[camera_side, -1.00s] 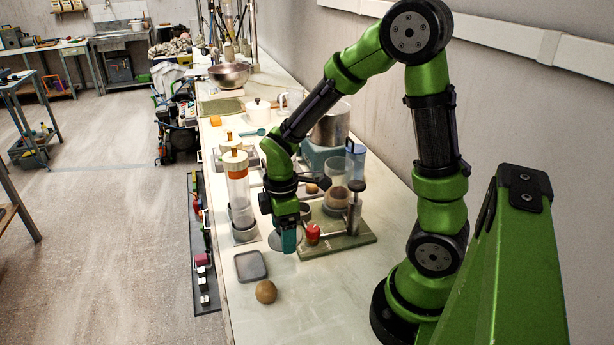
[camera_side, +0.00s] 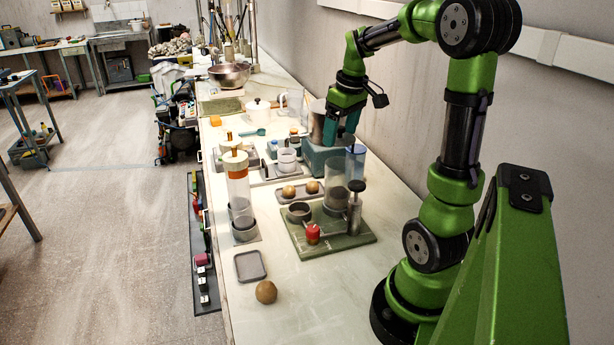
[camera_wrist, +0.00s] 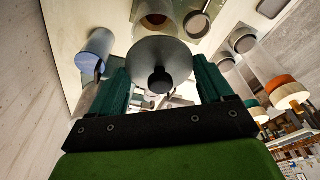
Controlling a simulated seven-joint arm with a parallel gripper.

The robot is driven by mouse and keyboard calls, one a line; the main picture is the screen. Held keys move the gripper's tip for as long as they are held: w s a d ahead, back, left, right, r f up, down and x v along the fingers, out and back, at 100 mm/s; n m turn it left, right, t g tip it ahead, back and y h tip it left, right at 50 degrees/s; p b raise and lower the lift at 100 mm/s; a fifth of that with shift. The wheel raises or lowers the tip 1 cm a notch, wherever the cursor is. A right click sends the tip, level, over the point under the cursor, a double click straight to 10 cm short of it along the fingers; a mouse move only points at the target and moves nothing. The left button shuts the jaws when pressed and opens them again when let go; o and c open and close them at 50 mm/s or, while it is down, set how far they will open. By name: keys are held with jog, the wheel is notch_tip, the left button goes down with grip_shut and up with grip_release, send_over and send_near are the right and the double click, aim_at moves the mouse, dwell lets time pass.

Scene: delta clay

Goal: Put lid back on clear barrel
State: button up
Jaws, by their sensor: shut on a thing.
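My gripper (camera_side: 340,137) is raised at the back right of the bench, above and behind the clear barrel (camera_side: 338,178). In the wrist view my gripper (camera_wrist: 162,72) has its teal fingers shut on the lid (camera_wrist: 160,58), a round grey disc with a black knob. In the side view I cannot make out the lid between the fingers. The barrel stands upright and open on a green board (camera_side: 345,240). In the wrist view the barrel (camera_wrist: 152,8) shows beyond the lid, partly hidden by it, with brown clay visible inside.
A black-topped post (camera_side: 356,205) and a red knob (camera_side: 313,233) stand beside the barrel. A blue container (camera_side: 356,162) is close behind. Tall orange-banded cylinders (camera_side: 238,190) stand left. A clay ball (camera_side: 266,292) and grey tray (camera_side: 250,266) lie in front. The front right bench is clear.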

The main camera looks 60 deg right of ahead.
jog(key=shift+s+d, duration=0.15)
jog(key=shift+f, duration=3.1)
jog(key=shift+f, duration=0.15)
jog(key=o, duration=0.9)
jog(key=shift+o, duration=0.2)
jog(key=shift+r, duration=3.5)
